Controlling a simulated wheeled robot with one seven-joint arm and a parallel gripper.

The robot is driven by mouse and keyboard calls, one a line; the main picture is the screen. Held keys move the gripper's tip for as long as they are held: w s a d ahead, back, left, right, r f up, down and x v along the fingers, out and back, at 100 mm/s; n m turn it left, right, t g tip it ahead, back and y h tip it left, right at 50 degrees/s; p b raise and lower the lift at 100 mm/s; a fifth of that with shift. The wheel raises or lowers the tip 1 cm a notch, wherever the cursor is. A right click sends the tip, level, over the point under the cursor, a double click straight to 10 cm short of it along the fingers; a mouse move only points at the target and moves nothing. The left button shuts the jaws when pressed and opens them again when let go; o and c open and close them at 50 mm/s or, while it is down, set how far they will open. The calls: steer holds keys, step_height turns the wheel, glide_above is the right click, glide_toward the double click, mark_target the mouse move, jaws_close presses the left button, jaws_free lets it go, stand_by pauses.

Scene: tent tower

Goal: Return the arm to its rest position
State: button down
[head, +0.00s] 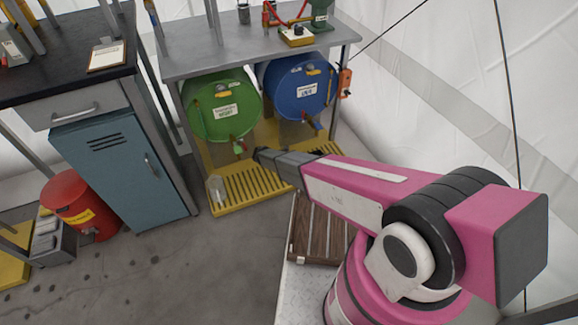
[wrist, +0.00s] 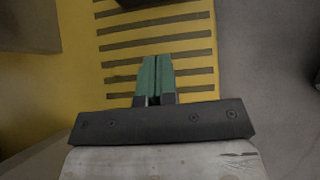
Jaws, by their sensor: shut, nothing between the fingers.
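My pink arm (head: 345,185) reaches out to the left from my base in the head view. My gripper (head: 258,154) is at its far end, low in front of the drums and above the yellow grated tray (head: 222,203). In the wrist view the two green fingers of my gripper (wrist: 156,76) lie together with nothing between them. The yellow tray with its dark slots (wrist: 105,68) shows below and beyond them.
A green drum (head: 215,95) and a blue drum (head: 285,75) lie under a grey table (head: 190,62). A clear container (head: 217,187) stands on the tray. A blue cabinet (head: 115,180) and red bin (head: 70,190) are left. A brown slatted piece (head: 308,240) lies beneath my arm.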

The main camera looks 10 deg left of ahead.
steer(key=shift+s+a+r, duration=0.25)
steer(key=shift+a+r, duration=0.15)
steer(key=shift+r, duration=0.15)
steer(key=s+d+r+m+g+y, duration=0.1)
steer(key=s+d+r+m+g, duration=0.1)
steer(key=d+r+m, duration=0.65)
steer(key=s+d+r+m+g+y, duration=0.2)
steer(key=s+d+r+m, duration=0.15)
steer(key=d+r, duration=1.05)
steer(key=s+d+r+m+y, duration=0.2)
steer(key=s+d+r+m, duration=0.4)
steer(key=r, duration=0.3)
steer(key=s+d+r+m+y, duration=0.2)
steer(key=s+d+r+m, duration=0.3)
steer(key=d+r, duration=0.3)
steer(key=shift+s+r+m+g+y, duration=0.3)
steer(key=shift+s+r+m+g, duration=0.15)
steer(key=shift+m, duration=0.25)
steer(key=c, duration=1.8)
jaws_free()
steer(key=shift+w, duration=0.1)
